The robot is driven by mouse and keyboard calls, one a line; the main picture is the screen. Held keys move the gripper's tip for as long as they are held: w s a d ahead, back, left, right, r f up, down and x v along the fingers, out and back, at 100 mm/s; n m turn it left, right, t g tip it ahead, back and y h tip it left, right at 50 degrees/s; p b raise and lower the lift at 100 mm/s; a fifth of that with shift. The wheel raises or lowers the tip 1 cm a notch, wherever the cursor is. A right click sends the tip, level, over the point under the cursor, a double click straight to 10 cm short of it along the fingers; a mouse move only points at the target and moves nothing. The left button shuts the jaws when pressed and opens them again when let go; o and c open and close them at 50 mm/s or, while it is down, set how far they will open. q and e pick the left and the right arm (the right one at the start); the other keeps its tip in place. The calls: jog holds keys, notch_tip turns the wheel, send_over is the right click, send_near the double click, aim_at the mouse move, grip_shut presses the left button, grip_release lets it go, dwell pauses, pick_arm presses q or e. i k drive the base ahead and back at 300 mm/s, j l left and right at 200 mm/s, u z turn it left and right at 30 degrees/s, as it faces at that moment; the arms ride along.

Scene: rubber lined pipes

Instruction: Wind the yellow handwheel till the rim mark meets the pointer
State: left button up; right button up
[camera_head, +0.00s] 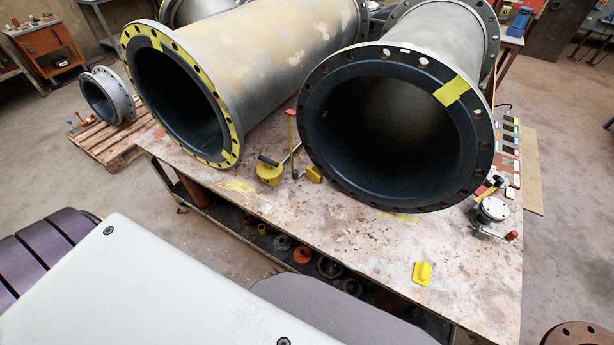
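I cannot make out a rim mark or a pointer. A grey round fitting (493,210) with a dark knob and a red-tipped lever sits at the bench's right edge. Neither of my grippers is in view.
Two large dark-lined pipes, one with a yellow flange (228,115) and one with a dark flange (478,130), lie on the workbench (370,240). A short flanged pipe (112,95) rests on a pallet at left. The bench's front right is mostly clear.

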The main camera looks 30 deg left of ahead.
aim_at(267, 169)
jog(key=u, duration=1.25)
